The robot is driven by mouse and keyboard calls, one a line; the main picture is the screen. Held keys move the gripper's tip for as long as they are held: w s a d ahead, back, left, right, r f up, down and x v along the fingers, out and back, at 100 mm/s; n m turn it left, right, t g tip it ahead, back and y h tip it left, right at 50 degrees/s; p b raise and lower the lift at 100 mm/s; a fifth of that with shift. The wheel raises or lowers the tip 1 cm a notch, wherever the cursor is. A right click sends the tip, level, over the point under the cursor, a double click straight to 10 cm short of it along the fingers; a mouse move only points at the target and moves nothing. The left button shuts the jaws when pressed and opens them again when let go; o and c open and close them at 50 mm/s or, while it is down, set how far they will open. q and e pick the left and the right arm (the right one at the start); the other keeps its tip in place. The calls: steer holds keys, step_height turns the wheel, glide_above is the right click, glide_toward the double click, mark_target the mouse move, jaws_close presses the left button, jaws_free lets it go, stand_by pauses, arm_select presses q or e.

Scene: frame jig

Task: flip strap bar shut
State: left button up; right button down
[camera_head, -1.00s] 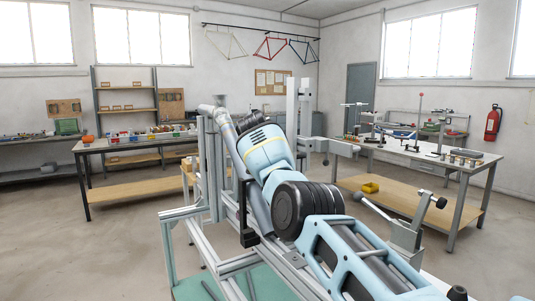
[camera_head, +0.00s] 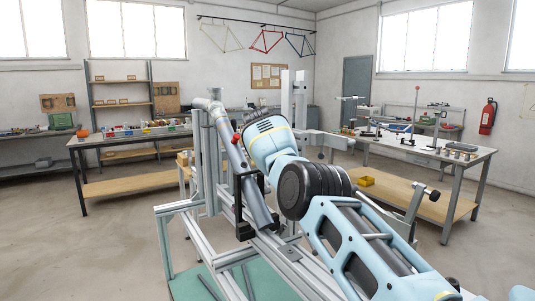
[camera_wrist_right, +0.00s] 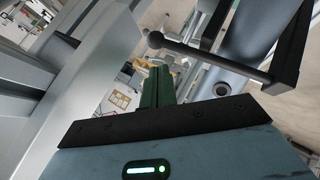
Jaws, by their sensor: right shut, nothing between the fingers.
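In the right wrist view, a dark bar with a ball end (camera_wrist_right: 205,55), which looks like the strap bar, reaches left from a black bracket (camera_wrist_right: 292,50). A grey tube (camera_wrist_right: 252,28) passes beside the bracket. My right gripper (camera_wrist_right: 157,88) shows as narrow green fingers, shut and empty, just below the bar; I cannot tell whether they touch it. In the head view, a black bracket (camera_head: 239,207) stands around the slanted grey tube (camera_head: 256,207) of the jig, and a small red knob (camera_head: 236,138) shows above it. My right arm hides the right gripper there. My left gripper is not in view.
A clamp arm with a black knob (camera_head: 434,195) is at the right. Workbenches (camera_head: 90,140) stand farther back, with open floor between.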

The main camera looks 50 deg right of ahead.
steer(key=shift+d+f, duration=0.1)
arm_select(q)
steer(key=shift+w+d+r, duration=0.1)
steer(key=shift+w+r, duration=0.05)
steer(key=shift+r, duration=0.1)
arm_select(e)
steer(key=shift+s+d+f, duration=0.1)
steer(key=shift+d+f, duration=0.1)
steer(key=shift+f, duration=0.25)
steer(key=shift+s+d+f, duration=0.1)
steer(key=shift+d+f, duration=0.05)
steer(key=shift+f, duration=0.25)
steer(key=shift+f, duration=0.25)
